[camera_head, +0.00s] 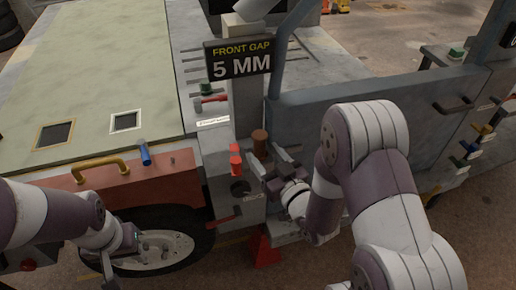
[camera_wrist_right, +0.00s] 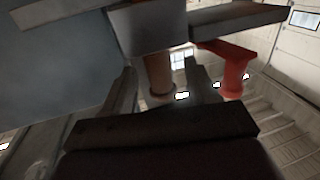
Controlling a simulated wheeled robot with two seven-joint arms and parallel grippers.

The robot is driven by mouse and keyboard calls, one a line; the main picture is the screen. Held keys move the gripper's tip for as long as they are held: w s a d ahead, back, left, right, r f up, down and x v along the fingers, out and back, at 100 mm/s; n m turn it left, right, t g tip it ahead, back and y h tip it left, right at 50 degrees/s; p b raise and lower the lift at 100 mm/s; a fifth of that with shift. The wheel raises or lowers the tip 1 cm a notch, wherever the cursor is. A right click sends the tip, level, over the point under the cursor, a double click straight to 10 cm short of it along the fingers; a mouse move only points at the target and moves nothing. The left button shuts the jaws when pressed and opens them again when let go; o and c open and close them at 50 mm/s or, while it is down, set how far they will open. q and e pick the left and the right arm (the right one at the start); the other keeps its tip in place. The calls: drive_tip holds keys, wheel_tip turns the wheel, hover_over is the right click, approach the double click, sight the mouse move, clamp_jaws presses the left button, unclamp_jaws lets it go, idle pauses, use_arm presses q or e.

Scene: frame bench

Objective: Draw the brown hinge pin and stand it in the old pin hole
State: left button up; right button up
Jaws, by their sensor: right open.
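The brown hinge pin (camera_head: 259,142) stands upright beside the grey post, its lower part hidden in the head view. My right gripper (camera_head: 267,158) is open just below and in front of it. In the right wrist view the brown pin (camera_wrist_right: 158,75) shows between and beyond the two spread fingers, not gripped. A dark round hole (camera_head: 239,188), which looks like the old pin hole, lies on the grey block left of the right gripper. My left gripper (camera_head: 122,243) is low at the left, in front of the wheel; its finger gap is unclear.
A red-handled tool (camera_head: 222,220) is on the block's front. A post carries a "FRONT GAP 5 MM" sign (camera_head: 238,59). A blue-grey framed panel (camera_head: 300,115) stands right of the pin.

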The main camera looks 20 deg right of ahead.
sight(263, 152)
drive_tip(key=x, duration=0.4)
drive_tip(key=shift+d+f, duration=0.15)
drive_tip(key=shift+f, duration=0.05)
drive_tip(key=shift+s+r, duration=0.1)
drive_tip(key=shift+s, duration=0.1)
drive_tip(key=c, duration=0.4)
clamp_jaws()
